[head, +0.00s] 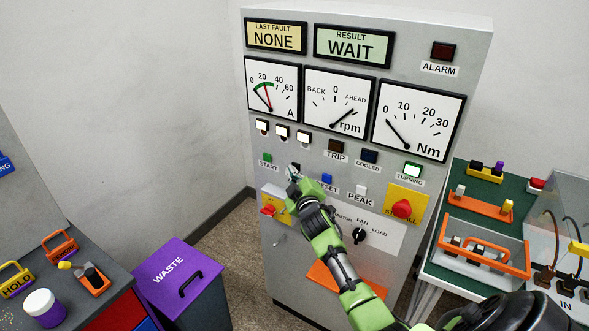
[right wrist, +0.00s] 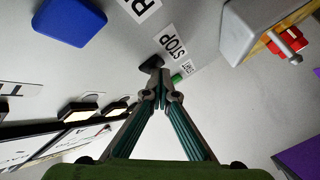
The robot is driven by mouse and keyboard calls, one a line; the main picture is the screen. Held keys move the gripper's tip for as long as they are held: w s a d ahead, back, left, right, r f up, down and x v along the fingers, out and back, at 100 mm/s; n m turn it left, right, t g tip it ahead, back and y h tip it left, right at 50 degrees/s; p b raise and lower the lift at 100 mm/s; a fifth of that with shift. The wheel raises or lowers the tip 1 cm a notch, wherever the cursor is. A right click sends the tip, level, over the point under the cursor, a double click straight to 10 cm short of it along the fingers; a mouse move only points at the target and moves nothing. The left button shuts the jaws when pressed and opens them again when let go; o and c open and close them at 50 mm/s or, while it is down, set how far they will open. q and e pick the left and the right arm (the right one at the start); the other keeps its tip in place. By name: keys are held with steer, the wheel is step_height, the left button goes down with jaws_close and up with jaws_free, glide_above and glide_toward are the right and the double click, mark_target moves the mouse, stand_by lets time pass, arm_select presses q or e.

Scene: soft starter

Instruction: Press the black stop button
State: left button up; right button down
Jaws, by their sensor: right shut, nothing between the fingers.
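The grey control cabinet (head: 330,22) stands in the middle of the head view. Its black stop button (right wrist: 151,63) shows in the right wrist view beside the STOP label (right wrist: 173,47), just beyond my fingertips. My right gripper (right wrist: 163,88) is shut and empty, with its tips at the button; I cannot tell whether they touch it. In the head view my right gripper (head: 293,175) covers most of the button and its label. The green TURNING lamp (head: 412,170) is lit, and the result display (head: 354,46) reads WAIT. My left gripper is not in view.
The green START button (head: 266,158) is left of my gripper and the blue RESET button (head: 327,179) right of it. A red knob on a yellow plate (head: 402,208) and a rotary switch (head: 359,236) are nearby. A purple waste bin (head: 170,268) stands at left.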

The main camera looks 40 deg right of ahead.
steer(key=shift+s+a, duration=0.35)
steer(key=shift+a, duration=0.4)
steer(key=shift+s+a+p, duration=0.15)
steer(key=shift+s+a, duration=0.15)
steer(key=shift+a, duration=0.45)
steer(key=shift+s+a+p, duration=0.1)
steer(key=shift+s+a, duration=0.25)
steer(key=shift+a, duration=0.45)
steer(key=shift+s+a+p, duration=0.15)
steer(key=shift+s+a, duration=0.15)
steer(key=shift+a, duration=0.45)
